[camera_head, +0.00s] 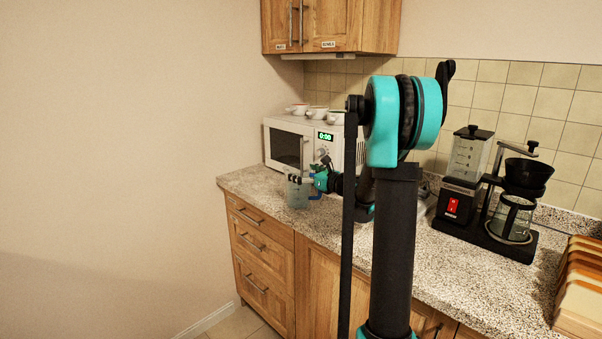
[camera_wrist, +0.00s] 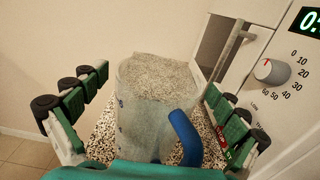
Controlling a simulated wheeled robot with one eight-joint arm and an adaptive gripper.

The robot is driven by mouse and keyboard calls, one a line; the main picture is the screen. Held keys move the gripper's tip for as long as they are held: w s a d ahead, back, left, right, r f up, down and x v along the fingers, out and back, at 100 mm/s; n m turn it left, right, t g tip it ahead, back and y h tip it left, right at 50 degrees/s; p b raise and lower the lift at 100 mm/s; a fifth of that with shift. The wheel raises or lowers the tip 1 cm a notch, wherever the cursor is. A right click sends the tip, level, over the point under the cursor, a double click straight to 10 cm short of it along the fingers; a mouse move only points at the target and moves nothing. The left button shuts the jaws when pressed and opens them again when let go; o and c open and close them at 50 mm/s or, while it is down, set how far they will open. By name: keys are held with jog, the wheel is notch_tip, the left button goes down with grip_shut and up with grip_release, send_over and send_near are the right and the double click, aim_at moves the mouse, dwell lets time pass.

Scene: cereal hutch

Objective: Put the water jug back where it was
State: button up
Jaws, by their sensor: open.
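The water jug (camera_head: 297,194) is clear, with a blue handle, and stands near the left end of the counter in front of the microwave. In the wrist view the jug (camera_wrist: 143,110) appears upright between my fingers, with its blue handle (camera_wrist: 185,137) facing my palm. My gripper (camera_wrist: 156,88) is open, its fingers spread on either side of the jug. In the head view my gripper (camera_head: 305,180) is at the jug's right side, partly overlapping it. I cannot tell whether a finger touches the jug.
A white microwave (camera_head: 288,146) with several bowls (camera_head: 318,112) on top is close behind. A coffee machine (camera_head: 461,190) with a glass carafe (camera_head: 513,218) stands to the right. Wooden boards (camera_head: 580,290) are at the right edge. The granite counter's (camera_head: 245,179) left end is close to the jug.

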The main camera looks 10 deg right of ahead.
jog(key=v, duration=1.2)
jog(key=shift+r, duration=0.1)
